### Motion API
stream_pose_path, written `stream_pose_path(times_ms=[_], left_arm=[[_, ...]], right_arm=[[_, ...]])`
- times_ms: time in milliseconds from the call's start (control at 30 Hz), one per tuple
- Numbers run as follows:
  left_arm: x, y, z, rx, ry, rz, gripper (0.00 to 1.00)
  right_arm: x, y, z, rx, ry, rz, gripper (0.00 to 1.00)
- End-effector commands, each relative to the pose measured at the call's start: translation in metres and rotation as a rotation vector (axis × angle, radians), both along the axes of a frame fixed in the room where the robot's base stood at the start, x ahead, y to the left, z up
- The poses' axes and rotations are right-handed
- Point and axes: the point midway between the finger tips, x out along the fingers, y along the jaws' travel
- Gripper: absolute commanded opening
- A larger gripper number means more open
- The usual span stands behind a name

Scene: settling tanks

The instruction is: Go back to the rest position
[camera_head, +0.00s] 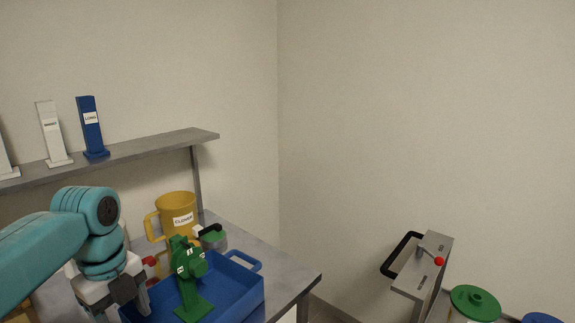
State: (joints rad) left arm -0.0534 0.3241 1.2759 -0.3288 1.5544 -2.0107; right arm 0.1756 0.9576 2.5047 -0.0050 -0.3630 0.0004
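My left arm comes in from the left, and its gripper (128,292) hangs pointing down at the left end of a blue tray (240,296). Its fingertips are partly hidden, so I cannot tell whether it is open or shut. A green valve-like piece (188,268) with white labels stands upright in the tray, to the right of the gripper and apart from it. My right gripper is not in view.
A yellow labelled jug (176,212) stands behind the tray on the grey bench (284,270). A shelf (150,148) above carries a blue (90,132) and a white (52,140) labelled post. A grey stand (437,246) with a red knob (439,261) and a green lid (476,302) are at right.

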Motion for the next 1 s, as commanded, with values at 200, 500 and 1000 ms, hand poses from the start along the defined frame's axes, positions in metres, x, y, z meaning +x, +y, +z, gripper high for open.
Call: stream_pose_path(times_ms=[200, 500, 1000], left_arm=[[0.020, -0.023, -0.067, -0.044, 0.012, 0.176, 0.64], [0.013, -0.078, -0.220, -0.163, 0.086, 0.662, 0.64], [-0.177, -0.157, -0.422, -0.235, 0.384, 2.137, 0.64]], right_arm=[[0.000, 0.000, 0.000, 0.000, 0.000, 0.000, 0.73], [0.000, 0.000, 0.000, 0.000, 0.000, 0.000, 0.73], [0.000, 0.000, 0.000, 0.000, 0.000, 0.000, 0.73]])
